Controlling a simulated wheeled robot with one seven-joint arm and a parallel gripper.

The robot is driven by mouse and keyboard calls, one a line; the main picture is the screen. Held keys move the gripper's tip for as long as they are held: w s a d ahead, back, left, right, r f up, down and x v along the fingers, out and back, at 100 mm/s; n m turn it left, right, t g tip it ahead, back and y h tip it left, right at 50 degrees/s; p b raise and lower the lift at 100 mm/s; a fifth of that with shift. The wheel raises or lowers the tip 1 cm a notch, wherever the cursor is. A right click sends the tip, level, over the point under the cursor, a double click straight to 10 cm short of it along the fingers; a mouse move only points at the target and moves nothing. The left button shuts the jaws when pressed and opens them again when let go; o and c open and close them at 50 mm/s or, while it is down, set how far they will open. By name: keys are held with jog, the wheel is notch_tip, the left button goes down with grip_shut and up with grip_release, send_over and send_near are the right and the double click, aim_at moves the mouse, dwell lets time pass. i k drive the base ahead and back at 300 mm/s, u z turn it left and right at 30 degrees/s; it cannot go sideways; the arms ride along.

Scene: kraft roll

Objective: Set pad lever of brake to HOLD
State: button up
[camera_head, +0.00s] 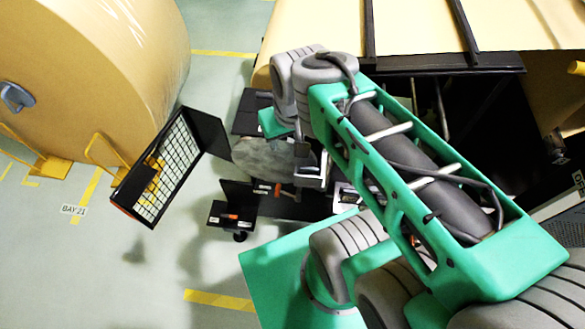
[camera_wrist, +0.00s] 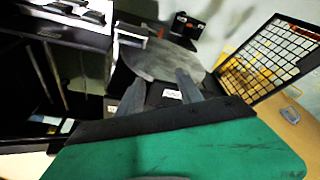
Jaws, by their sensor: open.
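A grey disc (camera_head: 272,158), likely part of the brake, sits amid dark brackets left of my arm. The disc also shows in the wrist view (camera_wrist: 165,60), just beyond my fingers. My gripper (camera_wrist: 160,84) is open and empty, its two grey fingers apart. Its fingers reach toward the near edge of the disc; whether they touch anything I cannot tell. A black bracket (camera_head: 228,214) with an orange-red mark stands below the disc; it also appears at the top of the wrist view (camera_wrist: 186,26). I cannot identify the pad lever or read its setting.
A black-framed grid panel (camera_head: 165,170) stands left of the disc, and right in the wrist view (camera_wrist: 268,58). A large kraft roll (camera_head: 95,65) fills the upper left. Another tan roll (camera_head: 420,35) and dark machinery lie behind my arm. Open floor (camera_head: 120,265) is lower left.

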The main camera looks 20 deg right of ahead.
aim_at(297, 197)
jog(key=z, duration=1.6)
jog(key=k, duration=1.4)
jog(key=u, duration=1.8)
jog(key=i, duration=0.5)
jog(key=z, duration=0.05)
